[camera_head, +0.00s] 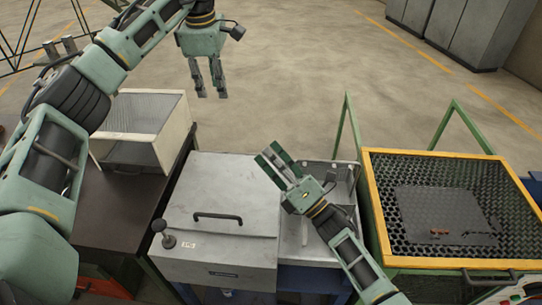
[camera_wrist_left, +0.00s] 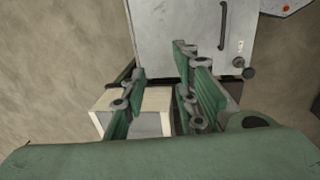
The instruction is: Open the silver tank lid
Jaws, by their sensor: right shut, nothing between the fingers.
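The silver tank has a flat grey lid (camera_head: 235,185) that lies closed. A black bar handle (camera_head: 217,215) is on the lid near its front; it also shows in the left wrist view (camera_wrist_left: 222,25). A dark knob (camera_head: 164,236) stands at the tank's front left corner. My left gripper (camera_head: 212,92) is open and empty, high up behind the tank, fingers pointing down; in the left wrist view its fingers are apart. My right gripper (camera_head: 270,158) is shut and empty, near the lid's back right edge, apart from the handle. Whether it touches the lid is unclear.
A white open bin (camera_head: 142,125) stands on a dark table (camera_head: 113,205) left of the tank. An open grey compartment (camera_head: 315,235) adjoins the tank's right. Further right is a yellow-framed mesh basket (camera_head: 455,245) with a dark sheet.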

